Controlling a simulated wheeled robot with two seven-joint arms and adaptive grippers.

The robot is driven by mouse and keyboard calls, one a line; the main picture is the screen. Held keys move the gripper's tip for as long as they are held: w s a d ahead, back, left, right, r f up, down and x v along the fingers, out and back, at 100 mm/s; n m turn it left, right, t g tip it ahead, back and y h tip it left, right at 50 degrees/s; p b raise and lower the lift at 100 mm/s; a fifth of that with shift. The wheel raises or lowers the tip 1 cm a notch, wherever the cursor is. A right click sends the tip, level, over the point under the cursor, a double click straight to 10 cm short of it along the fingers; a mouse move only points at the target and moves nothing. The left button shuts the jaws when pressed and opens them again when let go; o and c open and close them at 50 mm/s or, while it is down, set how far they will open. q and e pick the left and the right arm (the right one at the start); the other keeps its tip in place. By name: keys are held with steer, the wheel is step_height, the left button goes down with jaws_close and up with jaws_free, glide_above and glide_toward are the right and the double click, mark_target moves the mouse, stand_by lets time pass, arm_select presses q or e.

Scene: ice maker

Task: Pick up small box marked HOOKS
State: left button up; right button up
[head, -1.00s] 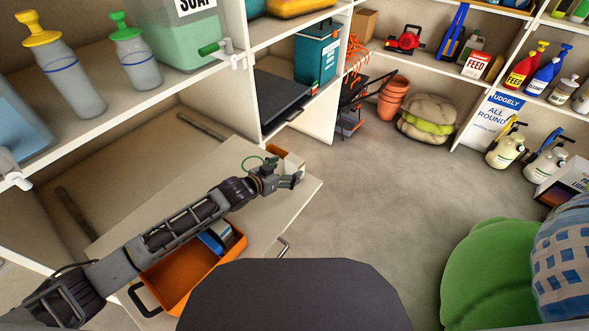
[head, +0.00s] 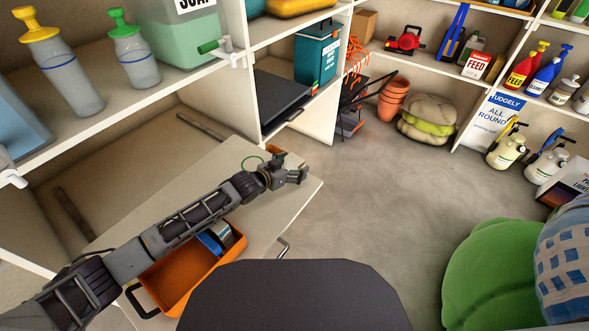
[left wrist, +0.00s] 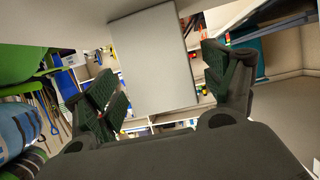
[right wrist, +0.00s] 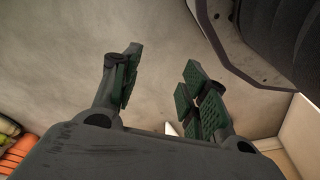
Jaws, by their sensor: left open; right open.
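A small box (head: 277,153) with an orange-brown edge is at the far end of the pale pull-out board (head: 190,185) in the head view. My left gripper covers most of it, and no HOOKS lettering is readable. My left gripper (head: 301,175) is at the board's far right corner, just in front of the box in the picture. In the left wrist view its fingers (left wrist: 157,82) are spread with nothing between them, and a plain grey panel shows beyond. My right gripper (right wrist: 160,82) is open and empty in the right wrist view. It is not in the head view.
An orange toolbox (head: 190,279) with a blue roll (head: 213,238) lies on the board, below my left arm. Shelves with bottles (head: 68,65) stand at the left. Open floor (head: 360,200) is right of the board.

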arm_select(q)
steer(key=shift+x, duration=0.75)
arm_select(e)
steer(key=shift+a+r, duration=0.2)
steer(key=shift+r, duration=0.35)
arm_select(q)
steer(key=shift+c, duration=0.5)
steer(key=c, duration=1.1)
steer(key=shift+c, duration=0.2)
steer(key=shift+r, duration=0.1)
steer(key=shift+r, duration=0.45)
step_height(320, 180, up, 7)
steer(key=shift+r+p, duration=0.1)
steer(key=shift+p, duration=0.75)
steer(key=shift+r, duration=0.9)
arm_select(e)
step_height(320, 180, down, 6)
steer(key=s+d, duration=0.1)
steer(key=d, duration=0.1)
steer(key=shift+s, duration=0.25)
